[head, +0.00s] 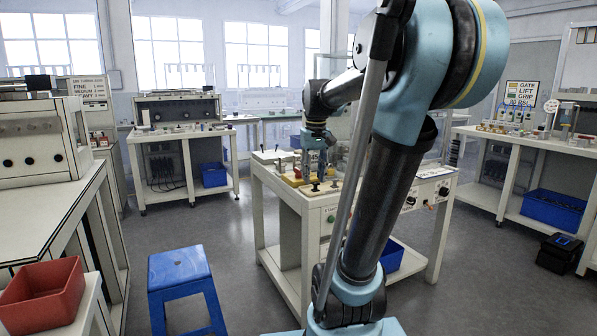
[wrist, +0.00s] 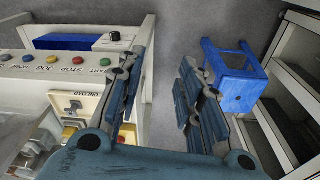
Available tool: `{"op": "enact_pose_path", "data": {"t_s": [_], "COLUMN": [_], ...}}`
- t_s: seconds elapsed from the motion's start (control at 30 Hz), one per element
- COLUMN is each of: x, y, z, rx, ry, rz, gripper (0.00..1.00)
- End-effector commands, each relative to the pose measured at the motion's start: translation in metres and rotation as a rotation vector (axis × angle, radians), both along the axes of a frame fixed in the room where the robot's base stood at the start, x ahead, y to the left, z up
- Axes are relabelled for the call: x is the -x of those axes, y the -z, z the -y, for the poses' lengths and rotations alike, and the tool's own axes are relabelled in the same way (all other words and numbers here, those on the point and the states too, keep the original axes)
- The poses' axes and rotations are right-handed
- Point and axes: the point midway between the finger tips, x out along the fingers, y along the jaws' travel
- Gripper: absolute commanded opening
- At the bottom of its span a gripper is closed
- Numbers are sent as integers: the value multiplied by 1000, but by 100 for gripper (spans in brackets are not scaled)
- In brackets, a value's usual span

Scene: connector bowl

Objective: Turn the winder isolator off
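My gripper (head: 315,168) hangs over the left part of the middle workbench (head: 275,200) in the head view. In the wrist view its two fingers (wrist: 164,65) are spread apart, with only floor between them. A white box with a black knob (wrist: 115,37) is on the bench's far side in that view. I cannot tell which control is the winder isolator; no isolator label is readable.
A row of coloured buttons (wrist: 55,59) lines the bench edge. A blue stool (head: 181,285) stands front left, also in the wrist view (wrist: 237,78). A red bin (head: 42,295) is at the left. More benches stand left, behind and right.

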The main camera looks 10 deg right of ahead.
Motion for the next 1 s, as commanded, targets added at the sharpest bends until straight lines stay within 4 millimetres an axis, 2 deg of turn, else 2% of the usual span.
{"op": "enact_pose_path", "data": {"t_s": [0.03, 0.2, 0.5, 0.73, 1.0], "x": [-18, -72, -170, -244, -321], "y": [-11, -41, -76, -90, -90], "z": [0, 1, 3, 4, 6], "rx": [0, 3, 7, 8, 8], "ry": [-6, -32, -78, -114, -153], "rz": [-5, -23, -54, -79, -105], "gripper": [33, 33, 33, 33, 33]}}
